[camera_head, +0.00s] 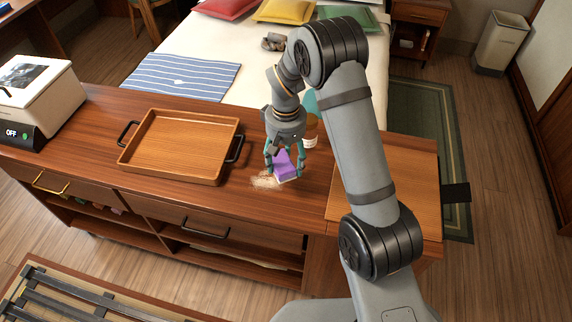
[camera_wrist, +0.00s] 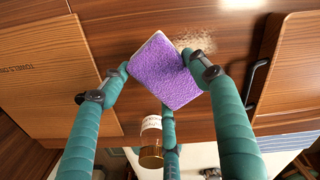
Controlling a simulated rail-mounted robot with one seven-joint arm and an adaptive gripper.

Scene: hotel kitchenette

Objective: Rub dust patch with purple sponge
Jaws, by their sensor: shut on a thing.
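The purple sponge (camera_head: 284,166) is held in my gripper (camera_head: 284,160) just above or on the wooden counter, at its front half. In the wrist view the purple sponge (camera_wrist: 163,75) sits tilted between the teal fingers of my gripper (camera_wrist: 160,75), which are shut on it. The pale, sandy dust patch (camera_head: 264,181) lies on the counter just left of the sponge. It also shows in the wrist view (camera_wrist: 195,40), beyond the sponge's upper right corner. I cannot tell whether the sponge touches the counter.
A wooden tray (camera_head: 178,146) with black handles stands left of the sponge. A brown bottle with a pale label (camera_head: 309,139) stands close behind my gripper. A wooden board (camera_head: 413,196) lies at the right. A white appliance (camera_head: 42,92) stands at the far left.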

